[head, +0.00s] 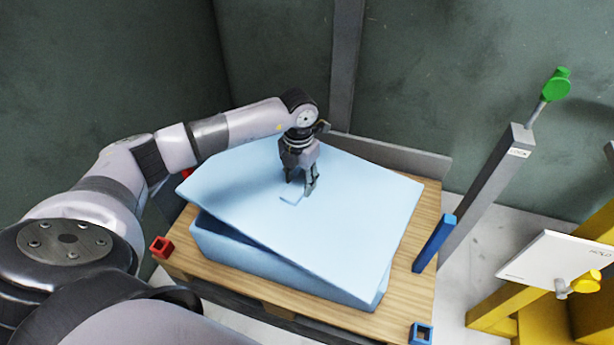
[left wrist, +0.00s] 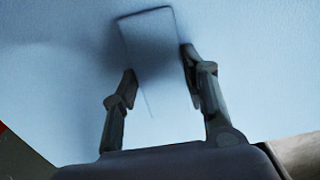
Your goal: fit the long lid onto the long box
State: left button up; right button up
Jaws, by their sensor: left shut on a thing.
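The long lid (head: 360,205) is a light blue foam slab, also filling much of the left wrist view (left wrist: 250,80). It lies over the long box (head: 250,262), a light blue foam box on a wooden surface. The lid is turned relative to the box, so its left corner juts past the box and part of the box's near side shows below it. The box's inside is hidden. My left gripper (head: 301,192) points down at the lid's middle, shut on its small raised grip (left wrist: 150,45), with a finger on each side. My right gripper is not in view.
A grey post with a green knob (head: 556,85) and a yellow frame (head: 500,305) with a white panel stand right. A grey wall is behind.

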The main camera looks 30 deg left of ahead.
pick_arm(q)
jog(key=shift+w+a+f+n, duration=0.2)
jog(key=shift+w+n, duration=0.25)
jog(key=shift+n, duration=0.1)
jog(key=shift+w+a+f+n, duration=0.2)
jog(key=shift+w+n, duration=0.2)
jog(key=shift+n, duration=0.15)
jog(key=shift+w+r, duration=0.1)
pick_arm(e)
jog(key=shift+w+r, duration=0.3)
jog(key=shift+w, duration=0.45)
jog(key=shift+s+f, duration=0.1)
